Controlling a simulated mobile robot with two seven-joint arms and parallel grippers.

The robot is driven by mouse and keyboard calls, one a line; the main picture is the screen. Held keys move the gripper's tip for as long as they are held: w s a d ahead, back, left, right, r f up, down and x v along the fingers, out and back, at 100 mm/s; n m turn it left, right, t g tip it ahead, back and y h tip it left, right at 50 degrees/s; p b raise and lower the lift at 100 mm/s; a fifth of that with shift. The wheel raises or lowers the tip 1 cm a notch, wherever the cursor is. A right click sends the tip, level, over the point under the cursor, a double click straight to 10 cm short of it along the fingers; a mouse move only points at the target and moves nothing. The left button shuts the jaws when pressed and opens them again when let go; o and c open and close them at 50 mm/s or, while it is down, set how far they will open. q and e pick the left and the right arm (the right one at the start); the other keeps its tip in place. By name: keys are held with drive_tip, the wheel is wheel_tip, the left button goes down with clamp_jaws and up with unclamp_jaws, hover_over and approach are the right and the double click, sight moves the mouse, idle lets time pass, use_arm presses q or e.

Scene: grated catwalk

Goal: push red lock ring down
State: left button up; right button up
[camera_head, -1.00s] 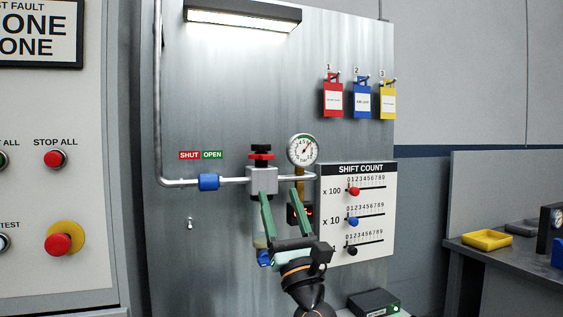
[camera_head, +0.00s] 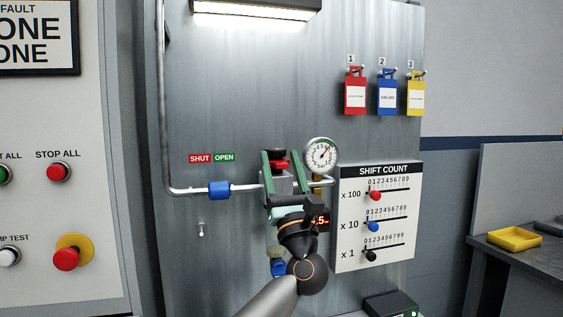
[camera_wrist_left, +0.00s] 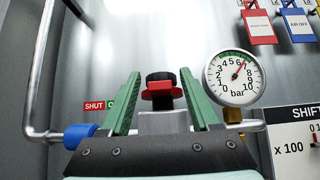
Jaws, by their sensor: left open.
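The red lock ring (camera_head: 279,164) sits under a black knob (camera_head: 277,153) on top of the grey regulator body (camera_head: 282,186). In the left wrist view the ring (camera_wrist_left: 162,92) and black knob (camera_wrist_left: 160,77) stand upright between the green fingers. My left gripper (camera_head: 281,156) is open, with one finger on each side of the ring, and there is visible space between fingers and ring in the wrist view (camera_wrist_left: 158,82). The gripper's body hides the lower part of the regulator. My right gripper is not in view.
A pressure gauge (camera_head: 321,154) stands close at the right of the fingers. A pipe with a blue fitting (camera_head: 219,190) runs in from the left. The shift count board (camera_head: 350,240) is right of the arm. Three coloured tags (camera_head: 387,98) hang above.

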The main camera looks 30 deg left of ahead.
use_arm(q)
drive_tip(key=c, duration=0.5)
clamp_jaws()
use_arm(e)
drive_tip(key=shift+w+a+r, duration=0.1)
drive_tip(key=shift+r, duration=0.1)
use_arm(q)
drive_tip(key=shift+f+b, duration=0.7)
drive_tip(key=shift+f, duration=0.4)
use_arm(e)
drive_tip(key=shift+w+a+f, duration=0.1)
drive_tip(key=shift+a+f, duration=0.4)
use_arm(q)
drive_tip(key=shift+o, duration=1.1)
unclamp_jaws()
drive_tip(key=shift+o, duration=1.4)
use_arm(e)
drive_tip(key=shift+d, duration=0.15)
